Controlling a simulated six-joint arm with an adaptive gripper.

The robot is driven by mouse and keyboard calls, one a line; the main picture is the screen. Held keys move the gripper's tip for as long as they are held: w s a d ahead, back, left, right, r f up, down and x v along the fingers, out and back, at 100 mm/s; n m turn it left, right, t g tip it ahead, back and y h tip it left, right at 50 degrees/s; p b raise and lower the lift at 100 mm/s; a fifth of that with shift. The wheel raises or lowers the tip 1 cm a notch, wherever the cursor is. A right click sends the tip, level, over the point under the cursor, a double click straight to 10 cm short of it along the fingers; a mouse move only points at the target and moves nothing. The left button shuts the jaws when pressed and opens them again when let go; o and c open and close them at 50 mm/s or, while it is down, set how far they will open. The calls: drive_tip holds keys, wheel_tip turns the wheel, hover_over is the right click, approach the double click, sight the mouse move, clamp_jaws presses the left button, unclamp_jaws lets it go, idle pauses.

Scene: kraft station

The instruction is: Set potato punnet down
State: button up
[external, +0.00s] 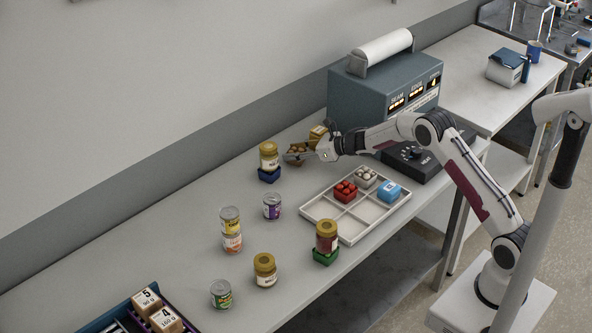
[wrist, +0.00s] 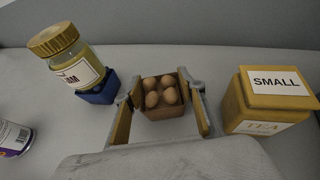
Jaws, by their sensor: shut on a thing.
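The potato punnet (wrist: 167,110) is a small brown box holding several round brown potatoes. In the wrist view it sits upright between the two fingers of my gripper (wrist: 163,116), which is shut on it. In the external view the punnet (external: 295,148) shows partly behind my gripper (external: 300,155), near the back of the table. It is between the jam jar and the yellow tin. I cannot tell whether its base touches the table.
A jam jar (wrist: 62,55) on a blue block (wrist: 100,92) stands left of the punnet. A yellow tin (wrist: 262,103) labelled SMALL stands right. A sectioned tray (external: 322,212) holds several items toward the front. Cans and jars stand left; a large teal machine (external: 365,95) is behind right.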

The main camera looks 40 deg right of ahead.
drive_tip(key=o, duration=1.2)
drive_tip(key=shift+c, duration=0.2)
drive_tip(key=shift+r, duration=0.1)
drive_tip(key=shift+v, duration=6)
drive_tip(key=shift+d, duration=0.1)
